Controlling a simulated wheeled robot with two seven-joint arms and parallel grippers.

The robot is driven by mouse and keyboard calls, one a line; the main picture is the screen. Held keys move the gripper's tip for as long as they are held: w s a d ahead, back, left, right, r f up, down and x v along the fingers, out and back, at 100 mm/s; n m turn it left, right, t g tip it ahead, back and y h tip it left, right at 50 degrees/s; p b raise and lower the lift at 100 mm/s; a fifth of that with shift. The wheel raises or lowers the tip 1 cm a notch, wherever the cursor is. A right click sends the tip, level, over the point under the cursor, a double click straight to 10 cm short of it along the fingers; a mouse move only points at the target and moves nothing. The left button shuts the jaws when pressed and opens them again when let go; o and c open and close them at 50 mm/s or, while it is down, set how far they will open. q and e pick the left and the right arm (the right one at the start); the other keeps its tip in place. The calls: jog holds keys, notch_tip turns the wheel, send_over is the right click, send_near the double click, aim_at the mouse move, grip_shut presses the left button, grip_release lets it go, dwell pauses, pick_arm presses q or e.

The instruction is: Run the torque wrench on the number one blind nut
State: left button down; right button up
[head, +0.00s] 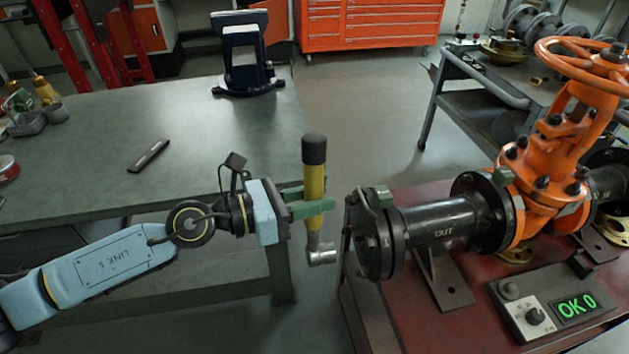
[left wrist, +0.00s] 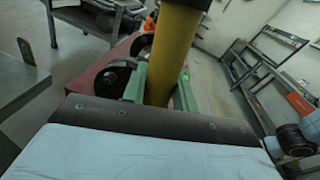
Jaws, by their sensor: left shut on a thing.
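My left gripper (head: 312,207) is shut on the yellow handle of the torque wrench (head: 314,184). The wrench hangs upright, black grip end up and metal socket head down, in front of the bench and left of the pipe. Its yellow handle also shows between the green fingers in the left wrist view (left wrist: 172,55). The socket head is apart from the blind flange (head: 371,240), whose black disc closes the left end of the pipe marked OUT. Nuts on the flange's outer face are hard to make out, and I cannot tell which is number one. My right gripper is not in view.
The orange gate valve (head: 563,150) stands on the red bench (head: 430,285). A box (head: 551,308) reading "OK 0" sits at the bench's front. The grey table (head: 105,150) at left holds a dark flat bar (head: 148,156) and a dark stand (head: 241,55).

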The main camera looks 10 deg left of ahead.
pick_arm(q)
jog(key=shift+w+r+t, duration=0.1)
jog(key=shift+w+t, duration=0.15)
jog(key=shift+t, duration=0.05)
jog(key=shift+s+a+h+b, duration=0.15)
jog(key=shift+s+h+b, duration=0.1)
jog(key=shift+h+b, duration=0.05)
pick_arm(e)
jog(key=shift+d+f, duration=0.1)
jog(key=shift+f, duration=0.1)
pick_arm(q)
jog(key=shift+w, duration=0.1)
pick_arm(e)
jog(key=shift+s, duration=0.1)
